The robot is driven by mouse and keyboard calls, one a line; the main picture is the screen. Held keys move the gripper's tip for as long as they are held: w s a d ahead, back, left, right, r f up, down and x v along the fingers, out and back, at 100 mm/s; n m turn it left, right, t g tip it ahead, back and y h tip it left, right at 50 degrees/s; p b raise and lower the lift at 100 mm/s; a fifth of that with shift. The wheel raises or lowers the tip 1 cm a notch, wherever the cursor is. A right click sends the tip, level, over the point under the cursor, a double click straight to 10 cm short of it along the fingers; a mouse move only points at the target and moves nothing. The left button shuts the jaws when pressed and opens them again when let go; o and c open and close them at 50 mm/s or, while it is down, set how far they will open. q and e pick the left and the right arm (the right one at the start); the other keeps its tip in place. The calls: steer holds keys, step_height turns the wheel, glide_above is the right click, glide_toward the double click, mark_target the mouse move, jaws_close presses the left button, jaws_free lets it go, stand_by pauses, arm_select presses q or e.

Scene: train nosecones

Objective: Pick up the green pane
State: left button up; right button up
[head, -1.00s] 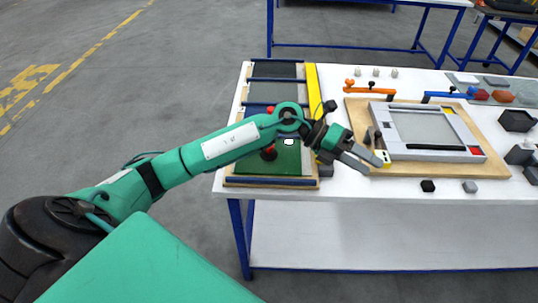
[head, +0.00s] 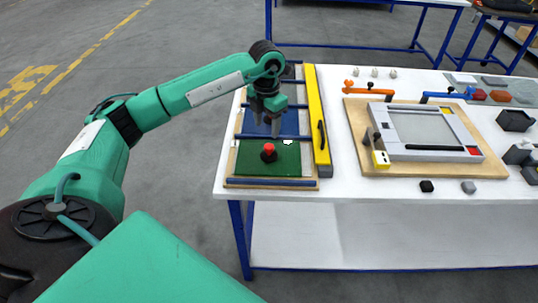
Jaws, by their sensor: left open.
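The green pane (head: 287,164) lies flat in the near slot of a wooden rack (head: 230,167) at the left end of the white table. A dark knob with a red top (head: 268,153) stands on the pane. My left gripper (head: 267,130) is open and points down above the rack, over the far edge of the green pane and the blue pane (head: 290,124) behind it. It holds nothing, and its fingertips appear apart from the knob. My right gripper is not in view.
A yellow level (head: 315,110) lies along the rack's right side. A grey frame on a wooden board (head: 357,140) is further right, with orange (head: 369,88) and blue (head: 444,96) clamps behind it. Small dark and grey blocks lie near the front edge.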

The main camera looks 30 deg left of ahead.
mark_target(269, 146)
arm_select(q)
step_height(269, 146, down, 3)
steer(key=shift+f, duration=0.35)
steer(key=shift+d+f+p, duration=0.15)
steer(key=shift+f+p, duration=0.35)
steer(key=shift+p, duration=0.05)
steer(key=f, duration=0.1)
steer(key=f+p, duration=0.1)
steer(key=f, duration=0.1)
steer(key=shift+d+f, duration=0.25)
steer(key=shift+f, duration=0.5)
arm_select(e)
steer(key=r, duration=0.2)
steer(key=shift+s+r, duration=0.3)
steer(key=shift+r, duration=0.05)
arm_select(q)
steer(key=shift+c, duration=0.2)
jaws_close()
